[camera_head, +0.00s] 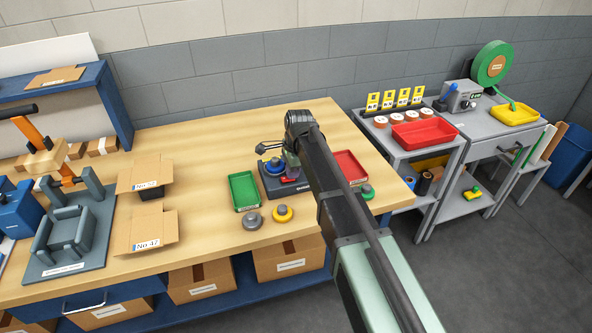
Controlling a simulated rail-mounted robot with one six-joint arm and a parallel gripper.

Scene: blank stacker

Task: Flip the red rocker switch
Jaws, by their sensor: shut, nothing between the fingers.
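A small dark machine (270,190) stands on the wooden bench, with a blue round part on top and a lever at its back left. A small red piece (289,180) at its front right looks like the rocker switch. Which way it is tipped is too small to tell. My arm reaches in from the lower right, and my gripper (291,170) points down just above the red piece. The gripper is shut and empty. Its fingertips are tiny here, and I cannot tell whether they touch the switch. My arm covers the machine's right side.
A green tray (244,190) is left of the machine, a red tray (349,168) right. Grey (253,219), yellow (283,213) and green (367,191) round pieces lie nearby. Cardboard boxes (146,233) and a grey fixture (74,232) stand left. The bench's back middle is clear.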

